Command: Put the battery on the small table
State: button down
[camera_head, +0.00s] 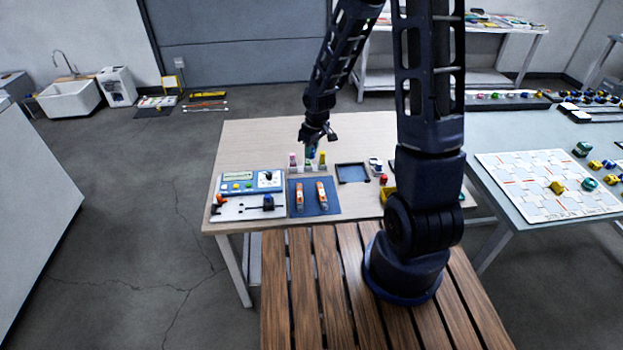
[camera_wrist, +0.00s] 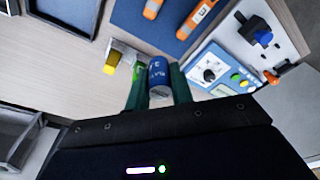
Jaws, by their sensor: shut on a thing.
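The battery (camera_wrist: 158,72) is a blue cylinder with white print in the wrist view. My gripper (camera_wrist: 158,88) is shut on it, with a dark green finger on each side. In the head view my gripper (camera_head: 314,138) hangs over the light wooden table (camera_head: 250,140), pointing down, and the battery (camera_head: 311,152) shows as a small blue patch beneath it. A holder with yellow (camera_wrist: 110,63) and green parts is right beside the battery in the wrist view. I cannot tell whether the battery touches it. I cannot tell which table is the small one.
A blue mat (camera_head: 331,206) with two orange tools, a blue control panel (camera_head: 236,183) and a dark square tray (camera_head: 340,173) lie on the wooden table. Its back left part is bare. A grey table (camera_head: 500,235) with a white board stands at the right.

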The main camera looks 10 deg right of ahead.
aim_at(310, 183)
notch_tip(310, 183, down, 13)
dwell(0.8)
jog(key=shift+f, duration=0.1)
jog(key=c, duration=1.2)
grip_release()
jog(key=shift+c, duration=0.2)
